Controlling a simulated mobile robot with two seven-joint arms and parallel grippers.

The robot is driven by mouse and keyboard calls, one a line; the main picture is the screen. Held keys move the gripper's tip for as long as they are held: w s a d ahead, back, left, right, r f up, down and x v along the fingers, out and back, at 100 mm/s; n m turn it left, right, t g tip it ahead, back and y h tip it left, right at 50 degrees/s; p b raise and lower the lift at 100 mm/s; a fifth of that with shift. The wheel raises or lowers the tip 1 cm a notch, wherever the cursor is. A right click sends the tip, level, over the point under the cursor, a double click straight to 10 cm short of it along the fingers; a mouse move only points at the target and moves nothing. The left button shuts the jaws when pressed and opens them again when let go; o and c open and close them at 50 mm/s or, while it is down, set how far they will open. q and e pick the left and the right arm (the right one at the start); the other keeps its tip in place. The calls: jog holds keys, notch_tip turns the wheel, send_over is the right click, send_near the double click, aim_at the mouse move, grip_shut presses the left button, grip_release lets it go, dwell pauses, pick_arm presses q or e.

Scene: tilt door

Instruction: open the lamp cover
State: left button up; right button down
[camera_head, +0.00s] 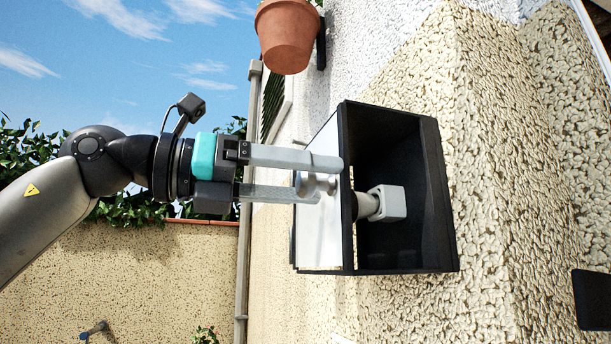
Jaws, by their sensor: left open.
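The lamp (448,225) is a black-framed box on the corner of the rough beige wall. A grey-white fitting (390,203) shows inside it. Its cover (318,240) is a pale panel on the left side of the box, and it appears to sit against the frame. A light round knob (316,184) stands out from the panel. My left gripper (330,180) comes in from the left and is open. Its two long pale fingers lie above and below the knob, partly hiding it. I cannot tell whether they touch it. My right gripper does not show.
A terracotta pot (287,36) hangs on the wall above the lamp. A grey drainpipe (245,240) runs down behind the gripper. A low beige wall (130,275) with leafy plants stands farther back. A black shape (592,300) is at the right edge.

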pick_arm(q)
grip_shut()
dwell(0.6)
dwell(0.8)
